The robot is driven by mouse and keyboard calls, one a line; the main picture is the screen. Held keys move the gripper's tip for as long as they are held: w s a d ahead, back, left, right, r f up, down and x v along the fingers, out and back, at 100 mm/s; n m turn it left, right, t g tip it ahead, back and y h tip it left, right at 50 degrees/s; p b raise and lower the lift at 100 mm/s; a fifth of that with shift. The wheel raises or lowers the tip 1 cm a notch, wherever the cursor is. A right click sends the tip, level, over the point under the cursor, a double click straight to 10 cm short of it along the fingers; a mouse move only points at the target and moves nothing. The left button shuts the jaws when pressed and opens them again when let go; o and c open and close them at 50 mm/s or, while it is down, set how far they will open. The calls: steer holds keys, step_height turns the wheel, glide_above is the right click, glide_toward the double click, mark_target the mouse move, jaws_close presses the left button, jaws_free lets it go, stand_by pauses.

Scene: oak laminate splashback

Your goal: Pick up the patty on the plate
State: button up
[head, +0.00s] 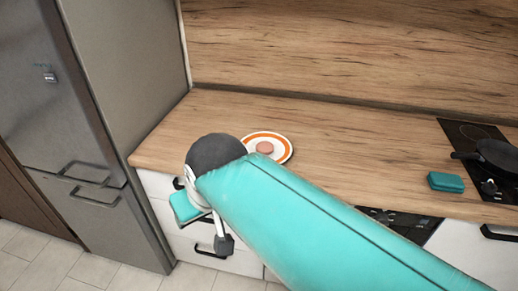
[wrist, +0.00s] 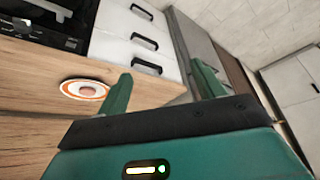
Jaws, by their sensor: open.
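The patty (head: 264,147) is a small, round, pinkish-brown disc. It lies on a white plate with an orange ring (head: 251,138), on the wooden counter just beyond my arm. In the wrist view the patty (wrist: 85,89) and plate (wrist: 66,84) are left of my gripper (wrist: 164,86), apart from it. My gripper's two green fingers are spread with nothing between them. In the head view my arm covers the counter in front of the plate, and the gripper's fingers cannot be made out clearly.
A teal block (head: 446,182) lies on the counter to the right, beside a black hob with a dark pan (head: 493,153). A grey fridge (head: 128,80) stands left. The wooden splashback (head: 350,40) rises behind. White drawers (wrist: 128,38) with black handles are below the counter.

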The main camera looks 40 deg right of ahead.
steer(key=w+d+r+m+g+y, duration=0.25)
steer(key=w+d+m, duration=0.5)
steer(key=w, duration=0.45)
steer(key=m+t+y, duration=0.3)
steer(key=m+y, duration=0.4)
steer(key=m, duration=0.7)
glide_above(286, 148)
steer(key=a, duration=0.1)
step_height(286, 148, down, 12)
steer(key=s+d+f, duration=0.1)
steer(key=d, duration=0.1)
steer(key=s+d+f+m+t+y, duration=0.1)
steer(key=s+d, duration=0.1)
steer(key=d, duration=0.1)
steer(key=s+d+f+m+t, duration=0.1)
steer(key=d+f, duration=0.1)
steer(key=shift+s+d+y, duration=0.15)
steer(key=shift+d+y, duration=0.1)
steer(key=shift+d, duration=0.15)
steer(key=shift+m, duration=0.25)
steer(key=x, duration=0.8)
steer(key=shift+a+f, duration=0.1)
steer(key=shift+a, duration=0.2)
steer(key=x, duration=0.5)
steer(key=shift+w, duration=0.2)
steer(key=c, duration=0.8)
